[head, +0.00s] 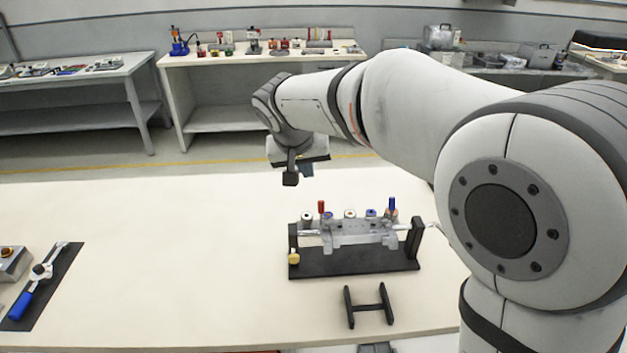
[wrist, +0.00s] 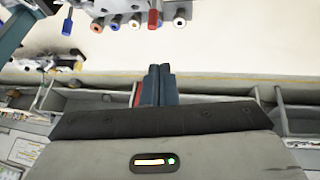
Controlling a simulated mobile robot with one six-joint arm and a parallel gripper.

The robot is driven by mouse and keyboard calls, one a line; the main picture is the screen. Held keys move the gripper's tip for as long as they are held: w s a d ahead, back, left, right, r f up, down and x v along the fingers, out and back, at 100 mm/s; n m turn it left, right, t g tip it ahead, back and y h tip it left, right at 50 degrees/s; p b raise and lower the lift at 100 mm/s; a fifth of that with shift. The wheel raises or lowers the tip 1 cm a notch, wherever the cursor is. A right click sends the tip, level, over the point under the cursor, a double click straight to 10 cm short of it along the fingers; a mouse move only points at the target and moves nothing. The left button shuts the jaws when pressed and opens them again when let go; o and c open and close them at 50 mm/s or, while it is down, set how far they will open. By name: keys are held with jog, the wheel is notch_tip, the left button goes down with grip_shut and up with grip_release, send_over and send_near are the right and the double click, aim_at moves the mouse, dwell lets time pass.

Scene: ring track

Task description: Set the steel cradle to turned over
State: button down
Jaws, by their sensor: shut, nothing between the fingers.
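The steel cradle (head: 350,236) is a grey metal piece hung level between two black uprights on a dark base (head: 350,262). Several small cylinders sit along its top, with a red peg (head: 321,207) and a blue peg (head: 392,205) standing upright. A yellow knob (head: 294,258) is at the left upright, and a thin rod sticks out at the right. My gripper (head: 306,171) is above and behind the cradle's left end, apart from it. In the wrist view its fingers (wrist: 158,84) are together and empty, with part of the cradle (wrist: 112,6) at the top edge.
A black H-shaped stand (head: 368,305) is in front of the base. A blue-handled tool (head: 32,288) lies on a dark mat at the left, beside a grey box (head: 10,262). The pale tabletop (head: 170,255) between is clear. Benches with small items line the wall.

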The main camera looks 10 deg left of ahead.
jog(key=p+x, duration=0.1)
jog(key=x, duration=1.2)
dwell(1.2)
